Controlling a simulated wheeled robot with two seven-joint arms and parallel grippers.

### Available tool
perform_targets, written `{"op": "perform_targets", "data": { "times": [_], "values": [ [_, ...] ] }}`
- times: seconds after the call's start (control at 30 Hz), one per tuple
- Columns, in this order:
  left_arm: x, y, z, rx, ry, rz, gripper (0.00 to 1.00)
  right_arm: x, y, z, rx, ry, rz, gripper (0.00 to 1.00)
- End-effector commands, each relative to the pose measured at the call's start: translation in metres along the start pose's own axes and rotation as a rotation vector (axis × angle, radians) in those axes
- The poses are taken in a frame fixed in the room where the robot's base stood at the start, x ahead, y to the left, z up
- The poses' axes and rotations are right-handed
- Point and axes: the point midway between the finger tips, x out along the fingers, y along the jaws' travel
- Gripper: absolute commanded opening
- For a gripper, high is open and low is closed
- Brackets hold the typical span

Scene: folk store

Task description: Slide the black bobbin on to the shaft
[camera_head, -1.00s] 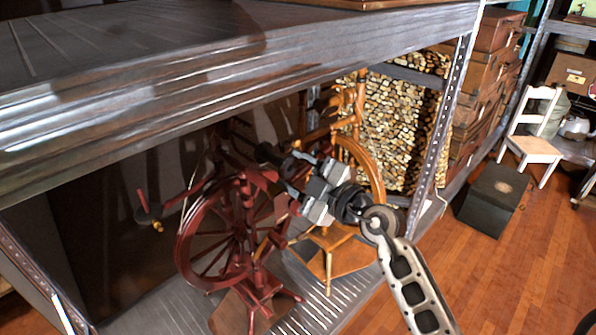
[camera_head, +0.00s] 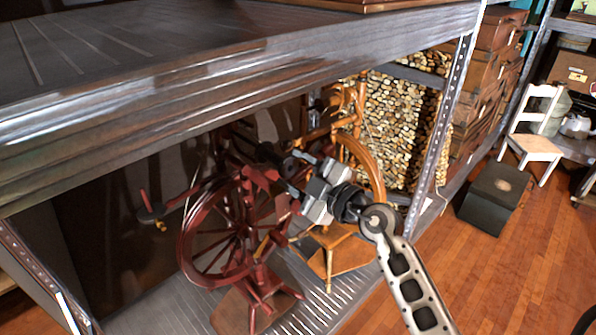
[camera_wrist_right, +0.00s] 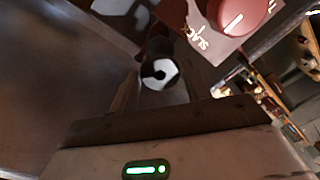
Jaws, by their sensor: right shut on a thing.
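The black bobbin (camera_head: 268,154) is a dark short cylinder at the tip of my right gripper (camera_head: 289,172) in the head view. In the right wrist view the bobbin (camera_wrist_right: 160,72) shows a white end face with a dark centre, between the two fingers of my right gripper (camera_wrist_right: 158,88), which is shut on it. The dark red spinning wheel (camera_head: 236,230) stands on the lower shelf, with its upper frame close to the bobbin. I cannot make out the shaft clearly, nor whether the bobbin touches it. My left gripper is not in view.
An orange-brown spinning wheel (camera_head: 366,160) stands close behind my right gripper. The grey upper shelf (camera_head: 240,70) overhangs the space, and a metal post (camera_head: 437,135) stands at right.

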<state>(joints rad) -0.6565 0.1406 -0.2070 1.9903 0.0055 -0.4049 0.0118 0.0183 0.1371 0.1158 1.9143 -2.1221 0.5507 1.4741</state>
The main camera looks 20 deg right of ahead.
Motion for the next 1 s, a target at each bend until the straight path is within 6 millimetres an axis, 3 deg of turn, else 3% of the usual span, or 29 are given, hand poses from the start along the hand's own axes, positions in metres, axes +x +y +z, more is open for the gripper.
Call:
{"op": "perform_targets", "data": {
  "times": [1.0],
  "values": [
    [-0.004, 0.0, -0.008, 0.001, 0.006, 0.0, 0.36, 0.042, 0.0, 0.0, 0.0, 0.0, 0.001, 0.37]
  ]
}}
